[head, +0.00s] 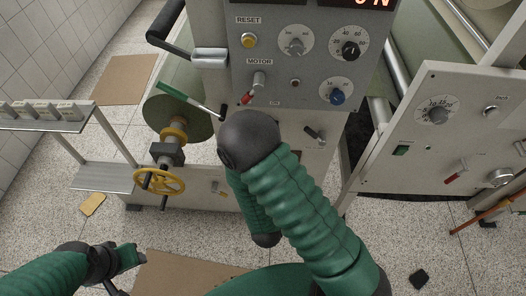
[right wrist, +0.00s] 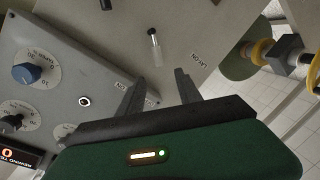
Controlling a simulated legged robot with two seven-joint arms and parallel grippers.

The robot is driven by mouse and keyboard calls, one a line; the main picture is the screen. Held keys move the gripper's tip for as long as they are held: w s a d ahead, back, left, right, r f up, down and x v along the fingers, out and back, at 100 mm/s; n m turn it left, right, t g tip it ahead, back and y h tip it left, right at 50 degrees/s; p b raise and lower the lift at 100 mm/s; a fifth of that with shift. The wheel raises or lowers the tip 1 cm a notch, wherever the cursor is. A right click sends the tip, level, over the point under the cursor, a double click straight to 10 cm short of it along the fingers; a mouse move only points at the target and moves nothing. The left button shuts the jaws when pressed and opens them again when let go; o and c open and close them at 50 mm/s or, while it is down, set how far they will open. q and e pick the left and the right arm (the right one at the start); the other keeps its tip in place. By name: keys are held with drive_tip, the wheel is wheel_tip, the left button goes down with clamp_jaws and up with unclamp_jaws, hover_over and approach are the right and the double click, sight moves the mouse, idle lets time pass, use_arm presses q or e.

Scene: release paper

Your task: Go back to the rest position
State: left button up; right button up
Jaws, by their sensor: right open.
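My right gripper shows in the right wrist view (right wrist: 160,80). Its two dark fingers are spread apart, with nothing held between them. In the head view my green right arm rises from the lower right to a dark joint in front of the machine (head: 300,118); the right fingers cannot be made out there. My left gripper (head: 125,268) is low at the left, over the floor. Its fingers are too small and partly cut off to judge.
A yellow handwheel (head: 159,181) and a roll (head: 180,112) stand left of the panel. A grey shelf (head: 45,112) is at the far left. Another control panel (head: 440,130) is at the right. Speckled floor lies below.

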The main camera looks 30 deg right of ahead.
drive_tip(key=shift+f, duration=0.1)
idle(0.3)
drive_tip(key=s+a+f+m+g+y, duration=0.2)
drive_tip(key=a+m+g+y, duration=0.2)
drive_tip(key=a+g+y, duration=0.25)
drive_tip(key=s+d+r+g, duration=0.1)
drive_tip(key=s+g, duration=0.1)
drive_tip(key=s, duration=0.3)
drive_tip(key=s+d+r+m+g, duration=0.1)
drive_tip(key=s+r+g, duration=0.1)
drive_tip(key=s, duration=0.3)
drive_tip(key=shift+s+d+g, duration=0.3)
drive_tip(key=shift+g, duration=0.35)
drive_tip(key=shift+y, duration=0.25)
drive_tip(key=shift+c, duration=0.4)
